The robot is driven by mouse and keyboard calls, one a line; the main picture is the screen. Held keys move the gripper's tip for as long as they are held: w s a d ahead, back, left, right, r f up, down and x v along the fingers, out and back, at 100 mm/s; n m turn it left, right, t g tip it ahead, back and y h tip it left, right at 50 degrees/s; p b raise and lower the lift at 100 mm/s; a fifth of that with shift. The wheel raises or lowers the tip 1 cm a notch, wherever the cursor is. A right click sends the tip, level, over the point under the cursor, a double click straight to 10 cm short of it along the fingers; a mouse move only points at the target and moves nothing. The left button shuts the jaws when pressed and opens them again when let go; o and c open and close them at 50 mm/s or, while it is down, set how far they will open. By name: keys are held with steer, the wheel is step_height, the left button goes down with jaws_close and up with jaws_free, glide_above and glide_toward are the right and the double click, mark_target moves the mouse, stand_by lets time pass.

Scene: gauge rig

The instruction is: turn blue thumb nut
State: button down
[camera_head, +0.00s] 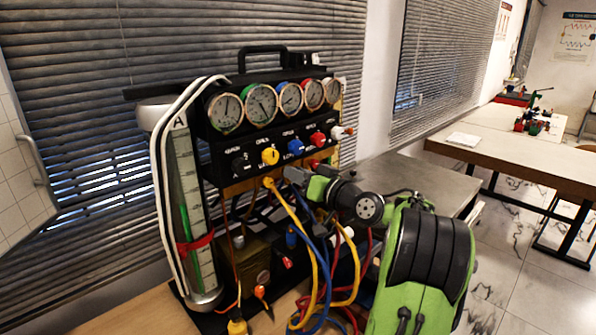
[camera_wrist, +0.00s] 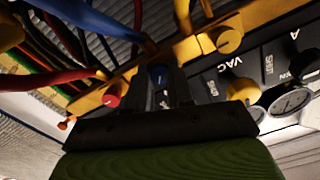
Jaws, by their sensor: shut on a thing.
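The blue thumb nut (camera_wrist: 158,75) shows between my two black fingertips in the wrist view, at the yellow rail under the gauge panel. My gripper (camera_wrist: 159,88) is shut on it, with a finger on each side. Much of the nut is hidden by the fingers. In the head view my gripper (camera_head: 297,174) reaches in from the right to the rail below the blue panel knob (camera_head: 296,146); the nut itself cannot be made out clearly there.
A red nut (camera_wrist: 111,95) and a yellow nut (camera_wrist: 230,40) flank my fingers. Blue, yellow and red hoses (camera_head: 322,262) hang below the rail. Several gauges (camera_head: 260,104) sit above. A glass column (camera_head: 189,215) stands at left. A table (camera_head: 500,140) stands far right.

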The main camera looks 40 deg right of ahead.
steer(key=shift+m+p, duration=3.55)
steer(key=shift+m, duration=1.95)
steer(key=c, duration=1)
jaws_free()
steer(key=s+b, duration=0.1)
steer(key=s, duration=1.4)
steer(key=shift+s+d, duration=0.2)
steer(key=shift+s, duration=0.2)
